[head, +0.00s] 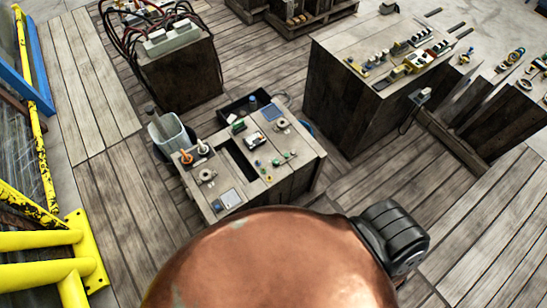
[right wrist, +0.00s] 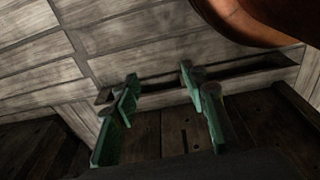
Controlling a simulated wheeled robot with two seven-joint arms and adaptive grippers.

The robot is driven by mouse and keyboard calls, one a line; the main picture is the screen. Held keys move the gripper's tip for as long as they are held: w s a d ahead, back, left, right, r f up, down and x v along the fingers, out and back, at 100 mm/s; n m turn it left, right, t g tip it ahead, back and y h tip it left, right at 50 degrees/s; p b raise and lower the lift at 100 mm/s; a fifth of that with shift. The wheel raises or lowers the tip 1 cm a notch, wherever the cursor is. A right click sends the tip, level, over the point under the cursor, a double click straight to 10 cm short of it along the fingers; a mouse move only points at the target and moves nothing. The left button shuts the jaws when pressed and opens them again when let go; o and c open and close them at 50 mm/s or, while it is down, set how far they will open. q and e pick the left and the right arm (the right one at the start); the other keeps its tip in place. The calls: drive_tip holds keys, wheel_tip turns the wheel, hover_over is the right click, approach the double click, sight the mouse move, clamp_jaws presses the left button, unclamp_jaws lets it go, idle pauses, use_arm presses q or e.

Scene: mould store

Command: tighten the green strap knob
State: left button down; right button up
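Small green parts lie on a low wooden bench (head: 222,172) in the middle of the head view. One is a green block (head: 238,126) near the bench's back left. Another is a small green piece (head: 278,162) toward the right side. They are too small to tell which is the strap knob. My right gripper (right wrist: 156,86) shows in the right wrist view with its green fingers spread apart and nothing between them. Wooden planks lie beyond its fingertips, and no knob shows there. Neither gripper shows in the head view.
A bucket (head: 170,134) stands at the bench's left and a dark tray (head: 240,108) behind it. A wooden block with cables (head: 180,75) stands back left. A larger wooden bench (head: 335,85) stands back right. Yellow rails (head: 40,240) line the left. Plank floor between is clear.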

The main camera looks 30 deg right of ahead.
drive_tip(key=w+r+t, duration=0.1)
drive_tip(key=w+r, duration=0.4)
drive_tip(key=r, duration=0.7)
drive_tip(key=w+a+r, duration=0.1)
drive_tip(key=w+r, duration=0.4)
drive_tip(key=r, duration=0.7)
drive_tip(key=w+r+t, duration=0.1)
drive_tip(key=w+r, duration=0.4)
drive_tip(key=r, duration=0.7)
drive_tip(key=w+a+n+g+y, duration=0.1)
drive_tip(key=w+a+n+y, duration=0.3)
drive_tip(key=a, duration=0.5)
drive_tip(key=w+a+n+y, duration=0.1)
drive_tip(key=w+a+n, duration=0.4)
drive_tip(key=a+n, duration=0.25)
drive_tip(key=n+g, duration=0.1)
drive_tip(key=n, duration=0.1)
approach(276, 161)
drive_tip(key=shift+h, duration=0.3)
drive_tip(key=x, duration=0.8)
drive_tip(key=shift+a, duration=0.25)
drive_tip(key=shift+r, duration=0.1)
